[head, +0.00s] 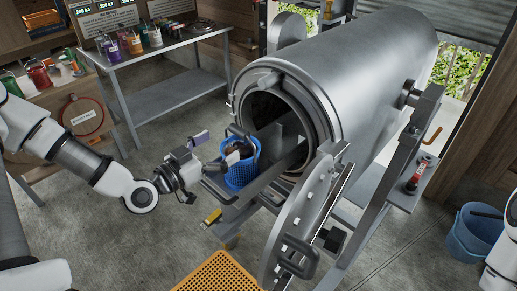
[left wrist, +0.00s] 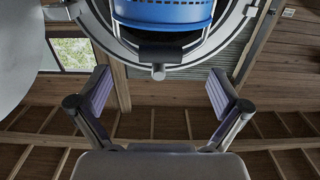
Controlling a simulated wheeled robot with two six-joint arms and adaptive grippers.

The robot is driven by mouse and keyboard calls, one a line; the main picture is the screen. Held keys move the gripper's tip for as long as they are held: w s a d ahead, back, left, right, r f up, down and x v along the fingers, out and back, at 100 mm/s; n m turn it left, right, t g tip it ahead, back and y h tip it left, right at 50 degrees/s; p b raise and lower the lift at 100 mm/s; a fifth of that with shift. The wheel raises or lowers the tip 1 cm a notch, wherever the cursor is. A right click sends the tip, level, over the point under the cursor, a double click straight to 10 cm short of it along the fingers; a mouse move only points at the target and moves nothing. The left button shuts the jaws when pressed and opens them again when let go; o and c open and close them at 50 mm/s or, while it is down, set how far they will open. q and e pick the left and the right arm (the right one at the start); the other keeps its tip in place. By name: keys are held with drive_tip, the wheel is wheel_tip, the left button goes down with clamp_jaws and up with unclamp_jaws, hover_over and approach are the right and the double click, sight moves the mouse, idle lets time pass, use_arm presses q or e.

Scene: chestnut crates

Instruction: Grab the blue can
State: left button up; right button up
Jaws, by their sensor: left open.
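The blue can (head: 241,173) stands upright on a metal shelf at the mouth of the big steel cylinder. It has a dark handle and dark brown contents. In the left wrist view the blue can (left wrist: 163,12) shows at the top edge, cut off, with a dark handle part below it. My left gripper (head: 215,149) is open just left of the can, its purple-padded fingers apart. In the left wrist view the space between the fingers (left wrist: 160,90) is empty. Whether a finger touches the can is unclear. My right gripper is out of view.
The steel cylinder (head: 365,65) has its round door (head: 300,225) swung open at the front right. A yellow crate (head: 220,273) lies in front. A blue bucket (head: 474,235) stands at right. A metal table (head: 170,52) with jars stands behind left.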

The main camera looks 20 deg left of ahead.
sight(235, 132)
use_arm(q)
drive_tip(key=shift+w+d+r, duration=0.2)
drive_tip(key=shift+w+r, duration=0.15)
drive_tip(key=shift+w, duration=0.1)
drive_tip(key=p+x, duration=0.1)
drive_tip(key=x, duration=0.4)
drive_tip(key=shift+w+d, duration=0.15)
drive_tip(key=shift+w, duration=0.2)
drive_tip(key=c, duration=1.7)
drive_tip(key=shift+r, duration=0.15)
